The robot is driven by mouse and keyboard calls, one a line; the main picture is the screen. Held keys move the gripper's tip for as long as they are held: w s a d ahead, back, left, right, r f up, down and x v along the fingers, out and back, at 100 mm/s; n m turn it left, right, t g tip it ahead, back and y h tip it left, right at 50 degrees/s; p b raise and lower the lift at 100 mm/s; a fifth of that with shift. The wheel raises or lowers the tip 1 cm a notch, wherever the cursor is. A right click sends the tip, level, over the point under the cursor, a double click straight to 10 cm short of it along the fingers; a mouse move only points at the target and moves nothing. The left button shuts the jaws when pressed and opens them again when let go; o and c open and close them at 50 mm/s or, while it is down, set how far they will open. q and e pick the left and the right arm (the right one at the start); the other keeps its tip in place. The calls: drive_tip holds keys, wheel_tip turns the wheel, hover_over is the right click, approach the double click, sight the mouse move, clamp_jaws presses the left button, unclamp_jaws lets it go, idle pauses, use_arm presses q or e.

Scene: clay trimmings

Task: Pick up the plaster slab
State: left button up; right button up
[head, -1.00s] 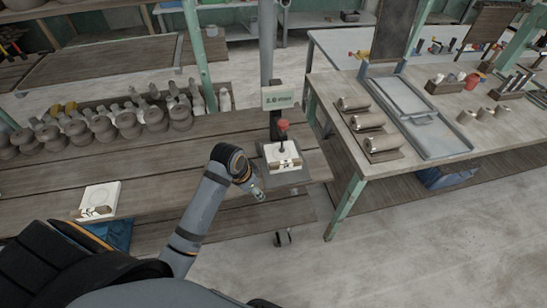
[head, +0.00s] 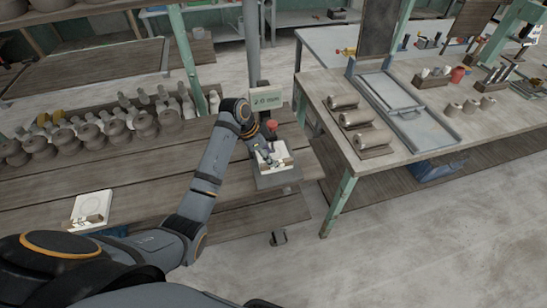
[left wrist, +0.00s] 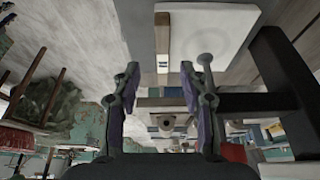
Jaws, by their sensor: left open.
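A white plaster slab (head: 281,158) lies on a small dark stand (head: 279,178) at the bench's right end, partly covered by my left gripper. Another white slab (head: 92,205) lies on the bench at the left; which one the task means is not shown. My left gripper (head: 265,153) is open and close over the slab on the stand. In the left wrist view a white slab (left wrist: 215,38) fills the top, beyond the spread fingers (left wrist: 165,82); nothing shows between them that they hold. My right gripper is out of view.
A red knob (head: 272,124) and a sign (head: 267,99) stand just behind the slab. Grey wheel-like pieces (head: 90,135) line the back of the bench (head: 110,180).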

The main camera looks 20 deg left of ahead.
sight(273, 154)
use_arm(q)
drive_tip(key=shift+w+p+x, duration=0.15)
drive_tip(key=shift+p+x, duration=0.2)
drive_tip(key=shift+x, duration=1.1)
drive_tip(key=shift+w+p+x, duration=0.1)
drive_tip(key=shift+p+x, duration=0.2)
drive_tip(key=shift+x, duration=1.1)
drive_tip(key=shift+d+r, duration=0.1)
clamp_jaws()
